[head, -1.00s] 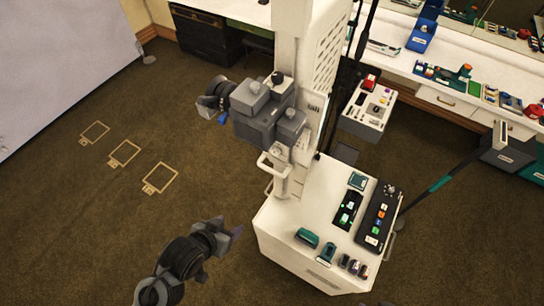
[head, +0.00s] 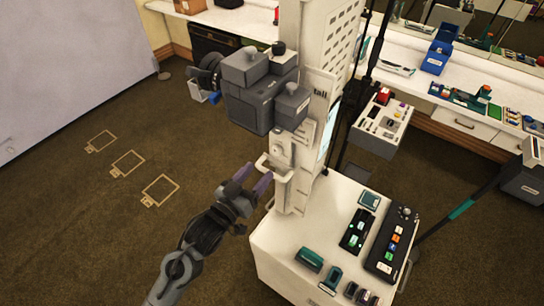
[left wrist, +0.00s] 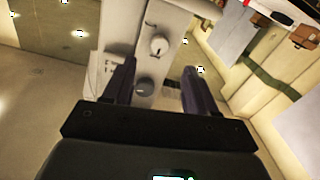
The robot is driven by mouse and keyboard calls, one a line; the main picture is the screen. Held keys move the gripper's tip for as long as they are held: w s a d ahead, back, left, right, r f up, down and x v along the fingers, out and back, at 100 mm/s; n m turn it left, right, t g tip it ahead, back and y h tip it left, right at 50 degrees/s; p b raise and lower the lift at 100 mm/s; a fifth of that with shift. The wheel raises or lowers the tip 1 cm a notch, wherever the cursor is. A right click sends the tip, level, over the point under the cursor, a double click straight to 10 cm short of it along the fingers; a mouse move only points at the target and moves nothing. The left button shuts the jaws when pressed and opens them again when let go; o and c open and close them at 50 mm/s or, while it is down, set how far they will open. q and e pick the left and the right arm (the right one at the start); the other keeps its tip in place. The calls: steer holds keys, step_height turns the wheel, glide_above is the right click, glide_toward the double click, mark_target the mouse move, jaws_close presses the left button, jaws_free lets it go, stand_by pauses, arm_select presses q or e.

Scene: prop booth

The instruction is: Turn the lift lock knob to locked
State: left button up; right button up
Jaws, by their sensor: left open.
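A white column (head: 312,105) carries a light plate on its lower front. In the left wrist view this plate (left wrist: 150,22) bears a round white knob (left wrist: 158,46) with a grey round knob (left wrist: 145,85) below it. I cannot read which of them is the lift lock knob. My left gripper (head: 257,178) is open and empty, close to the column's left side, beside a white handle bar (head: 272,166). In the left wrist view its two dark fingers (left wrist: 160,68) stand on either side of the grey knob, with the white knob beyond the tips. Contact cannot be seen.
A grey camera-like head (head: 265,90) juts from the column above my left gripper. A cluttered counter (head: 480,125) stands behind.

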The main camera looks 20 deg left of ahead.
mark_target(275, 153)
arm_select(q)
steer(key=p+x, duration=0.1)
steer(key=x, duration=0.7)
steer(key=c, duration=1.1)
steer(key=shift+o, duration=0.2)
